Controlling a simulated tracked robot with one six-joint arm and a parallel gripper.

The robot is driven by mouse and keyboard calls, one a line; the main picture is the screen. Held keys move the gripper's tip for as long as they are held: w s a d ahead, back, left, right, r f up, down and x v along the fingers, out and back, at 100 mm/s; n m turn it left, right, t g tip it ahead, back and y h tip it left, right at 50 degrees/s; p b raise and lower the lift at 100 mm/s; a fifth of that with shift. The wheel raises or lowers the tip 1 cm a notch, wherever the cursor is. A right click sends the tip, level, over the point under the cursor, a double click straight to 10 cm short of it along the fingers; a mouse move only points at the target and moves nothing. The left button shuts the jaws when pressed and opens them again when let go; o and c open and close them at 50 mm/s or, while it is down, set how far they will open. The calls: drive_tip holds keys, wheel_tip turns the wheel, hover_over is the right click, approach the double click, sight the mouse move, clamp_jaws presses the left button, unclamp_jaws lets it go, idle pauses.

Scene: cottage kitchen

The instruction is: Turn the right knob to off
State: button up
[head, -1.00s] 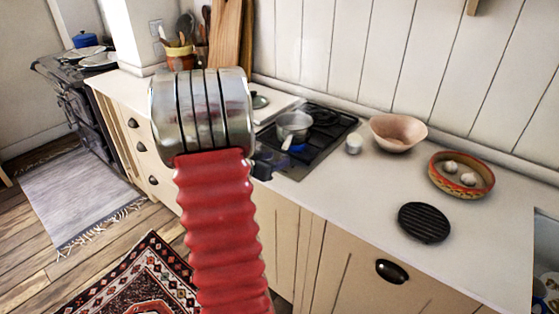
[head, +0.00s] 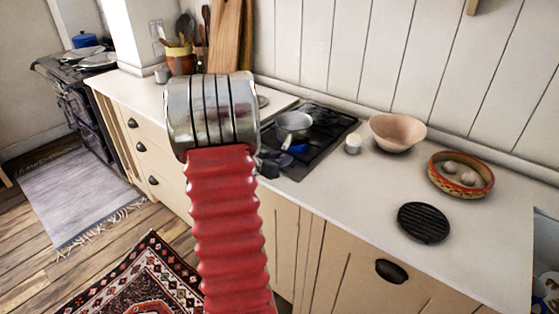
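The black gas hob (head: 325,138) is set in the white counter. A small metal pot (head: 293,126) stands on it, and a bright blue patch like a flame (head: 297,148) shows just below the pot. My red ribbed arm with its metal joint covers the hob's front left. A small dark part (head: 268,168), apparently my gripper, shows beside the arm at the counter's front edge. Its fingers cannot be made out, nor whether they are open or touching anything. I cannot make out the knobs; the right knob is hidden or too small to tell.
Right of the hob are a small white jar (head: 353,144), a pinkish bowl (head: 397,132), a patterned dish (head: 460,175) with pale bulbs and a black round trivet (head: 423,223). Wooden boards (head: 226,45) and a utensil pot (head: 180,58) stand behind. Drawers and cupboards line the front.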

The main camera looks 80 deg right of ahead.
drive_tip(key=shift+w, duration=0.2)
drive_tip(key=c, duration=0.3)
drive_tip(key=shift+s+a, duration=0.1)
drive_tip(key=shift+a, duration=0.25)
drive_tip(key=shift+c, duration=0.4)
drive_tip(key=shift+d, duration=0.35)
drive_tip(key=shift+w+d, duration=0.1)
drive_tip(key=shift+w, duration=0.1)
